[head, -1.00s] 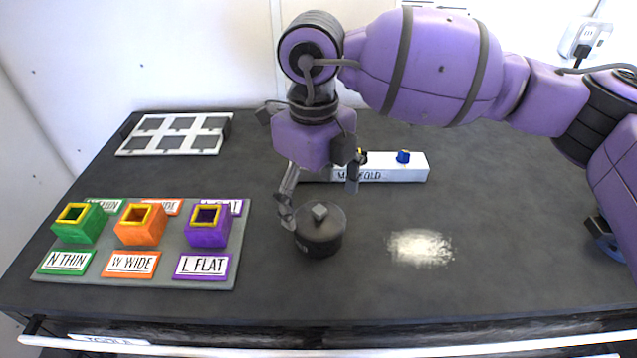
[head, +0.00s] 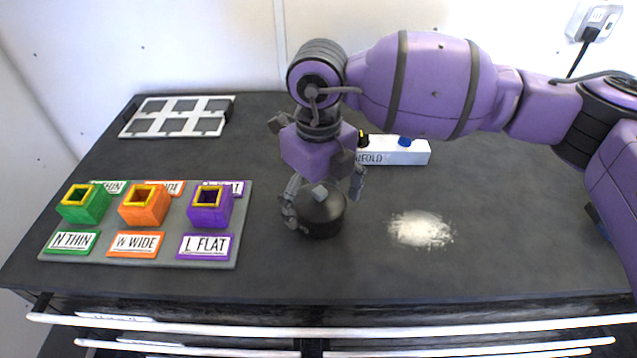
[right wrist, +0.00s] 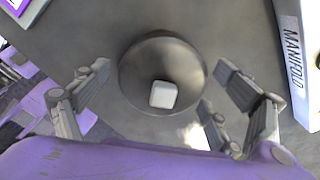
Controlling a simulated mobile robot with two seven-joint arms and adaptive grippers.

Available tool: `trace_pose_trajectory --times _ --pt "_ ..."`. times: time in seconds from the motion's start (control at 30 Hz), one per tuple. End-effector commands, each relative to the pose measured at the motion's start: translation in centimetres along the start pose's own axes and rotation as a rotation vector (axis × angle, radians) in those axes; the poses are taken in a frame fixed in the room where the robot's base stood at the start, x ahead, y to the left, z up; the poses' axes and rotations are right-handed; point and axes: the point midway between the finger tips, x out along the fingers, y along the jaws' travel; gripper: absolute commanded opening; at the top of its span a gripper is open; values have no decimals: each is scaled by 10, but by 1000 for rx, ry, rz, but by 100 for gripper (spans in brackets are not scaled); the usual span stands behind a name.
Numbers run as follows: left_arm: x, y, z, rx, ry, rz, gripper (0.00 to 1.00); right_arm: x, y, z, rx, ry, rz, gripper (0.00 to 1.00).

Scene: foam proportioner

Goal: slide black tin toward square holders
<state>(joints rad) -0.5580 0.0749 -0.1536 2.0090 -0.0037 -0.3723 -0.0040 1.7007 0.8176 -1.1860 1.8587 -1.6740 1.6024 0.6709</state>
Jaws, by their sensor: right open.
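The black tin (head: 321,216) is round with a small grey square knob on its lid, and stands upright on the dark worktop. It also shows in the right wrist view (right wrist: 140,75), between the fingers. My right gripper (head: 322,200) is open, pointing down over the tin, with one finger to its left and one to its right. I cannot tell whether a finger touches it. The square holders, green (head: 84,204), orange (head: 144,206) and purple (head: 210,208), stand on a grey board left of the tin. My left gripper is not in view.
The grey board (head: 170,254) carries labels reading N THIN, W WIDE and L FLAT. A white manifold (head: 405,151) lies behind the gripper. A pale powder patch (head: 420,229) is to the right. A white six-window frame (head: 178,117) lies back left. Drawer handles (head: 200,326) run along the front.

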Motion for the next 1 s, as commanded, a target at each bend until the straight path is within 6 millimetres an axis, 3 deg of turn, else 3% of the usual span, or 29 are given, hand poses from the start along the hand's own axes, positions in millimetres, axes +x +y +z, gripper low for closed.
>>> trace_pose_trajectory --times 0.2,0.53,0.93,1.0 --pt "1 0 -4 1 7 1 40 18 0 0 -1 0 0 88" --pt "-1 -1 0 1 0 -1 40 21 0 0 -1 -1 1 86" --pt "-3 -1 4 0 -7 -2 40 21 1 0 -1 0 1 34" --pt "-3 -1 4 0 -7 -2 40 21 1 0 -1 0 1 33"
